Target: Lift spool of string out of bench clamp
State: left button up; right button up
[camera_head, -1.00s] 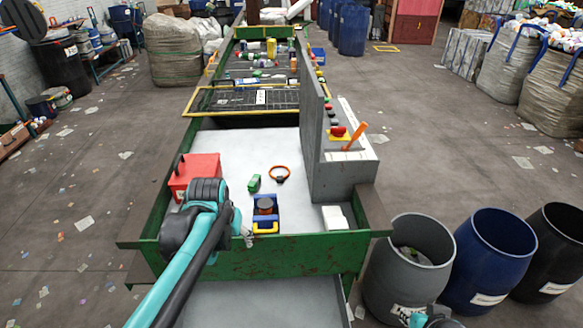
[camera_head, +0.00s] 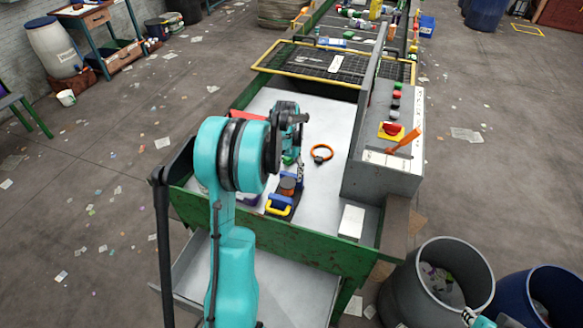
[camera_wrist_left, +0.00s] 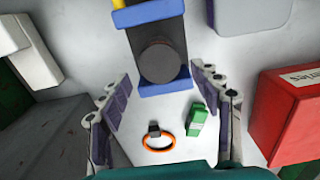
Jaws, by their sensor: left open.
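The spool of string (camera_head: 287,187), brown with a dark round top, sits upright in the blue bench clamp (camera_head: 278,204), which has a yellow handle. In the left wrist view the spool (camera_wrist_left: 160,62) lies between the blue jaws of the clamp (camera_wrist_left: 165,88). My left gripper (camera_wrist_left: 160,76) is open, its two fingers spread to either side and below the spool in that picture, with nothing between them. In the head view my left arm hides part of the clamp area. A small part of my right gripper (camera_head: 470,316) shows at the bottom edge; its fingers are unclear.
An orange ring (camera_head: 321,153) and a green block (camera_wrist_left: 198,120) lie on the white tabletop. A red box (camera_wrist_left: 295,115) is near them. A grey control panel wall (camera_head: 385,165) with a red button stands on the right. A white block (camera_head: 351,222) lies near the front edge.

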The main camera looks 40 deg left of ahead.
aim_at(287, 184)
pick_arm(q)
notch_tip(287, 184, down, 6)
jog(key=shift+r+b, duration=0.15)
jog(key=shift+b, duration=0.4)
jog(key=c, duration=1)
jog(key=shift+s+d+r, duration=0.1)
jog(key=shift+s, duration=0.1)
jog(key=shift+s+d+r, duration=0.1)
jog(key=shift+s+r, duration=0.05)
jog(key=shift+s, duration=0.1)
jog(key=shift+r+p, duration=2.7)
jog(key=shift+r, duration=1.55)
